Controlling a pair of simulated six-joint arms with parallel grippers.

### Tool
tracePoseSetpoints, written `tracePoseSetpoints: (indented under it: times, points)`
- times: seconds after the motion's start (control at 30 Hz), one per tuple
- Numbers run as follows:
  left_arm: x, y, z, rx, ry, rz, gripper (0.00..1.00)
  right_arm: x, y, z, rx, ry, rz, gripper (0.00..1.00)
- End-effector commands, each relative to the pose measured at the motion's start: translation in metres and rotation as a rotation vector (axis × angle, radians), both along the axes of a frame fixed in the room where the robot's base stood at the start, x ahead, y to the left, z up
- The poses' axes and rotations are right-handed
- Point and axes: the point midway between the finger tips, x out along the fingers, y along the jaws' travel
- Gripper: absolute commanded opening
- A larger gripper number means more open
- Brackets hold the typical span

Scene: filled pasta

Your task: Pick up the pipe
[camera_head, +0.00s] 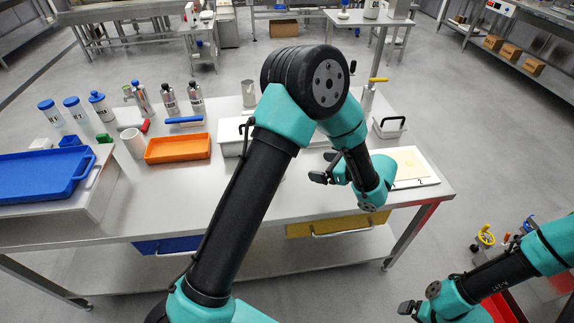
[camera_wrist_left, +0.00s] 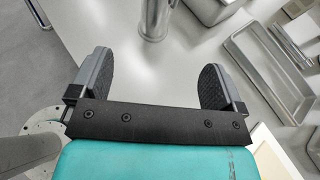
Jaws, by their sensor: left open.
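A shiny metal cylinder (camera_wrist_left: 153,22), which looks like the pipe, stands on the white table at the top of the left wrist view. It lies beyond my left gripper (camera_wrist_left: 156,66), between the lines of its two fingers and apart from them. That gripper is open and empty; in the head view it shows low over the table (camera_head: 324,167), pointing left. My own left arm hides most of the table there, so I cannot make out the cylinder in the head view. My right gripper (camera_head: 407,308) is at the bottom right, in front of the table, its jaws unclear.
A metal tray (camera_wrist_left: 262,88) lies right of the open fingers in the left wrist view. A white board (camera_head: 422,182) lies right.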

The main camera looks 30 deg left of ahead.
Motion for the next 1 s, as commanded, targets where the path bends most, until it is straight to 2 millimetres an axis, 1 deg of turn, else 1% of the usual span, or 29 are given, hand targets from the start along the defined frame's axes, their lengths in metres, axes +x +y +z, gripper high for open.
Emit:
tracePoseSetpoints:
  times: [0.27,0.43,0.57,1.0]
  points:
    - [0.000,0.001,0.000,0.000,0.001,0.001,0.95,0.000,0.000,0.000,0.000,0.000,0.000,0.95]
    - [0.000,0.010,-0.005,-0.001,0.002,0.004,0.95,0.000,0.000,0.000,0.000,0.000,0.000,0.95]
    - [0.001,0.028,-0.012,-0.001,0.002,0.005,0.95,0.000,0.000,0.000,0.000,0.000,0.000,0.95]
    - [0.007,0.096,-0.041,-0.002,0.002,0.005,0.95,0.000,0.000,0.000,0.000,0.000,0.000,0.95]
